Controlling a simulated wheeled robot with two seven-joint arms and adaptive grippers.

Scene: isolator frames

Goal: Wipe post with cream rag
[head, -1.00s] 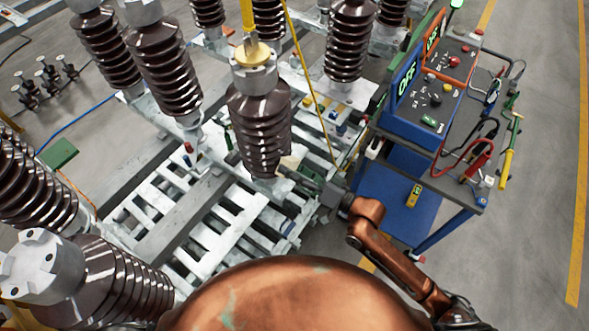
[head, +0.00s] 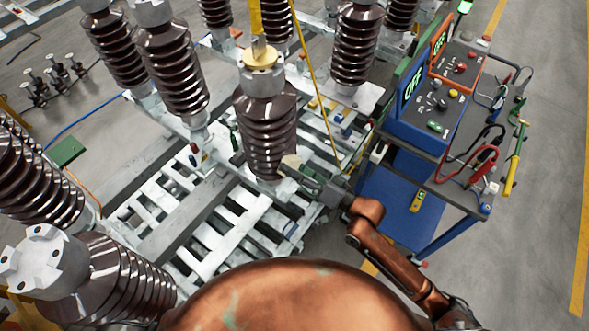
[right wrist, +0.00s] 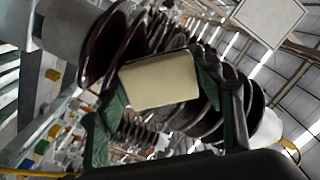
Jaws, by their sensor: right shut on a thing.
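The post is a dark brown ribbed insulator (head: 267,130) with a grey metal cap and a yellow piece on top, standing upright on the pale frame in the head view. In the right wrist view its ribs (right wrist: 208,112) fill the space behind the rag. The cream rag (right wrist: 160,80) looks like a flat, pale block there and shows small in the head view (head: 291,161). My right gripper (head: 297,167) is shut on the rag, holding it at the lower right side of the post. I cannot tell if the rag touches the ribs. My left gripper is not in view.
Several other brown insulators (head: 354,45) stand around the post. A blue cart (head: 392,208) with control boxes (head: 432,100) and cables stands at the right, close to my right arm. A yellow pole (head: 313,75) rises behind the post. Grey floor lies open at far right.

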